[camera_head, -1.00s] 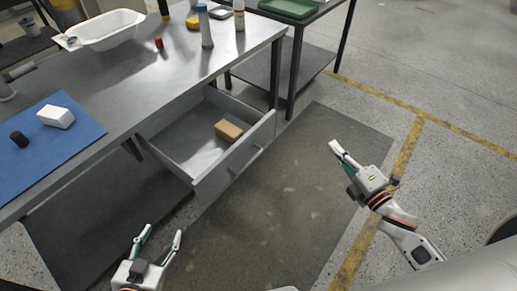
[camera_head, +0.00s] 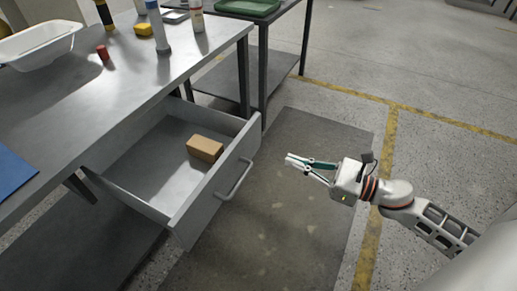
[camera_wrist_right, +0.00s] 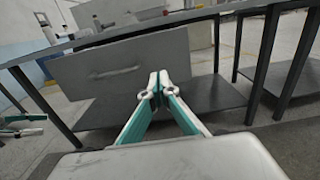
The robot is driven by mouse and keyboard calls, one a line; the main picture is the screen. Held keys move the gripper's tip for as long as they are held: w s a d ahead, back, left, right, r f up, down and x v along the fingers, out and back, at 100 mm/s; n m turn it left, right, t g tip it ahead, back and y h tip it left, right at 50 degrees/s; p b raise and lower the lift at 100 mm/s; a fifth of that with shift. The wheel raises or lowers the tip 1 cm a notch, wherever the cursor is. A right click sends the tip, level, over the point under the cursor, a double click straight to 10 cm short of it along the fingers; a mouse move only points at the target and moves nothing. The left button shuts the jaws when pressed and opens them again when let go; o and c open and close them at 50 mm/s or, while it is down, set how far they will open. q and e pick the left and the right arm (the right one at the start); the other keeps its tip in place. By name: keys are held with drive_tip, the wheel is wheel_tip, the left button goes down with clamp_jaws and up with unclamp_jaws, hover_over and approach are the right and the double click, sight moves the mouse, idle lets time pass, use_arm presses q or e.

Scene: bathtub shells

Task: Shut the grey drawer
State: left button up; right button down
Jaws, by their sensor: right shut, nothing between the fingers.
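The grey drawer (camera_head: 222,190) hangs open below the metal workbench, with a bar handle (camera_head: 234,180) on its front and a brown box (camera_head: 205,148) inside. My right gripper (camera_head: 290,160) is shut and empty, to the right of the drawer front and apart from it, pointing left towards it. In the right wrist view the drawer front (camera_wrist_right: 92,70) and its handle (camera_wrist_right: 118,72) are ahead, and the shut fingertips (camera_wrist_right: 154,84) overlap the right part of the front. My left gripper does not show in the head view. At the left edge of the wrist view, part of another gripper (camera_wrist_right: 20,126) shows.
The workbench (camera_head: 90,110) carries a white tub (camera_head: 45,50), a red cap (camera_head: 102,52), a yellow piece (camera_head: 143,29), bottles (camera_head: 158,28) and a blue mat (camera_head: 12,178). A side table with a green tray (camera_head: 250,7) stands behind. The dark floor mat (camera_head: 300,215) by the drawer is clear.

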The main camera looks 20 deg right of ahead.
sight(249, 145)
drive_tip(key=x, duration=0.9)
drive_tip(key=shift+w+a, duration=0.35)
drive_tip(key=shift+w, duration=0.05)
drive_tip(key=shift+w+a+f, duration=0.1)
